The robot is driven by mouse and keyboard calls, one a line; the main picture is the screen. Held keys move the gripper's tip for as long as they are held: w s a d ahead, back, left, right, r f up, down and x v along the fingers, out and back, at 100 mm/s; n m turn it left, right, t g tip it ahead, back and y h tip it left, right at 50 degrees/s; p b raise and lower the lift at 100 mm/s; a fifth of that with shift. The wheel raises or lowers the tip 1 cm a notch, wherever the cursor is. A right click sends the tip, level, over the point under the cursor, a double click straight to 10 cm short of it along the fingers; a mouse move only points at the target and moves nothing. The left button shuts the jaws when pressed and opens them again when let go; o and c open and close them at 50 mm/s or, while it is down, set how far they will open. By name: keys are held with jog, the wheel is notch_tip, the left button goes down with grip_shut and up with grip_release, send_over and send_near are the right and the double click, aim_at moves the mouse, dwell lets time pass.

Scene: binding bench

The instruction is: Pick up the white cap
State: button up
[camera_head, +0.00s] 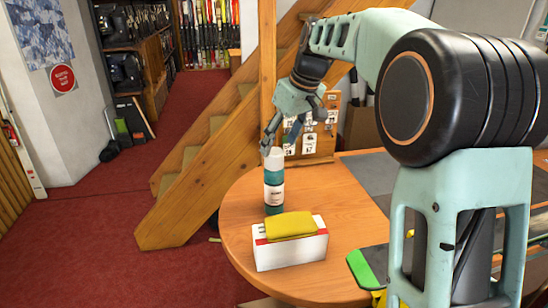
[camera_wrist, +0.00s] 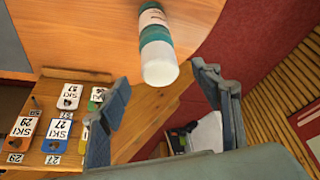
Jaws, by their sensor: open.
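The white cap (camera_head: 274,156) tops an upright bottle (camera_head: 273,190) with a teal and white body and a white label, near the left edge of the round wooden table. In the wrist view the cap (camera_wrist: 160,71) points toward me, at the top centre between the directions of my fingers. My gripper (camera_head: 279,141) is open and empty, just above the cap in the head view. In the wrist view its two fingers (camera_wrist: 162,86) are spread wide left and right of the cap's end. Whether any finger touches it I cannot tell.
A white box (camera_head: 290,252) with a yellow cloth or sponge (camera_head: 290,226) on top stands in front of the bottle. A wooden board with ski tags (camera_head: 318,140) stands behind; its tags (camera_wrist: 62,132) show lower left in the wrist view. A green-ended item (camera_head: 362,270) lies right.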

aim_at(277, 152)
jog(key=x, duration=0.5)
jog(key=shift+w+d+f, duration=0.1)
jog(key=shift+f, duration=0.1)
jog(key=c, duration=0.8)
